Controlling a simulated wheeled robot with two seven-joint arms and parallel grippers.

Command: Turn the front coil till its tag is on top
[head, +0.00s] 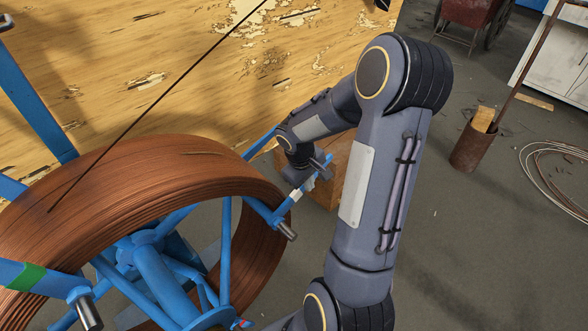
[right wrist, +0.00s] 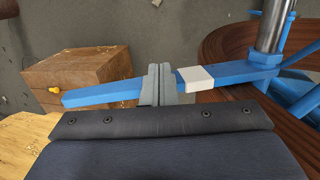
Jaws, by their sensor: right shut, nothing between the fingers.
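The front coil (head: 90,190) is a large ring of reddish-brown wire on a blue spoked reel (head: 150,265). A white band (head: 296,195) is on a blue bar at the coil's right side; this band also shows in the right wrist view (right wrist: 196,77). A green band (head: 27,277) is on another blue bar at lower left. I cannot tell which band is the tag. My right gripper (head: 318,168) is shut and empty at the white-banded bar. Its fingers (right wrist: 160,84) overlap the bar beside the band; contact is unclear. My left gripper is not in view.
A wooden block (head: 327,185) stands behind my right gripper. A worn yellow wooden panel (head: 120,60) lies behind the coil. A rusty bucket (head: 472,145) and a loose wire coil (head: 560,170) are at right, with open grey floor (head: 480,250) in front.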

